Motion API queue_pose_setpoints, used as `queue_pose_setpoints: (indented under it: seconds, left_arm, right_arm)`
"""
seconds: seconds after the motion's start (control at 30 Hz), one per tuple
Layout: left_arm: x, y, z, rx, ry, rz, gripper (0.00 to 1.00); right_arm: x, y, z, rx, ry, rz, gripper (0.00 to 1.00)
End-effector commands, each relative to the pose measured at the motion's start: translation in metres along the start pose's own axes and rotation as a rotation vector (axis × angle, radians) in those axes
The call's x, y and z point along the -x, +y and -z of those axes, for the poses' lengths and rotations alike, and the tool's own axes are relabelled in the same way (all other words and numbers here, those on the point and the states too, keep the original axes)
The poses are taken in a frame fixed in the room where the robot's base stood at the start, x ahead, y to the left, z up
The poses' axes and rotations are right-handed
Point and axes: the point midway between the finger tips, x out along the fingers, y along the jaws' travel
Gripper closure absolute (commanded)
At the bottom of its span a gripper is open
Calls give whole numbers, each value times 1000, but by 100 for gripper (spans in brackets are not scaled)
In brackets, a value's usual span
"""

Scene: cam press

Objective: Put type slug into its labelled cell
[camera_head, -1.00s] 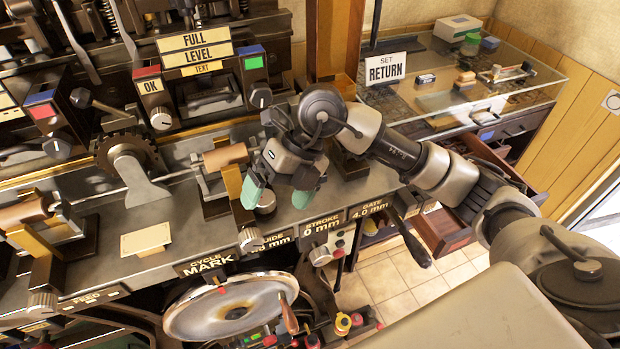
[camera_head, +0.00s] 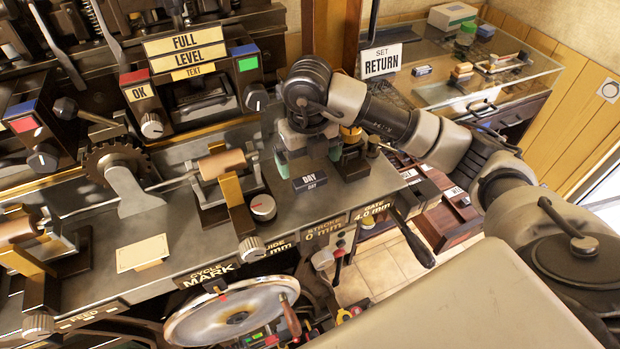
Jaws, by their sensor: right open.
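A small dark block marked "DAY" (camera_head: 310,182) sits on the grey machine bench (camera_head: 190,240), and I take it to be the type slug. My right gripper (camera_head: 308,154) is just behind and above it, green fingertips spread apart. The jaws look empty; whether the fingertips touch the block I cannot tell. An open drawer (camera_head: 462,218) at the right has compartments with small white labels, too small to read; my forearm covers part of that area. My left gripper is not in view.
A copper roller (camera_head: 222,164) and a red-topped knob (camera_head: 263,207) stand left of the block. A glass case (camera_head: 535,70) with a "SET RETURN" sign (camera_head: 381,61) is at the back right. A handwheel (camera_head: 232,312) is below the bench.

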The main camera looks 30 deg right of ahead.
Motion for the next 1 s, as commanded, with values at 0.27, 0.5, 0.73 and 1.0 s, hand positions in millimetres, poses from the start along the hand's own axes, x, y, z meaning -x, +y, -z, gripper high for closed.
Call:
queue_pose_setpoints:
  seconds: [0.27,0.5,0.73,1.0]
  left_arm:
    - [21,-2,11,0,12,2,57]
    - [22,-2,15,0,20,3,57]
    - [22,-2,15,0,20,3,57]
    - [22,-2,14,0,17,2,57]
  right_arm:
    - [-38,-1,7,-1,7,1,0]
    - [-49,-1,6,0,1,1,0]
    - [-48,-1,6,0,1,0,20]
    - [-48,-1,6,0,1,0,60]
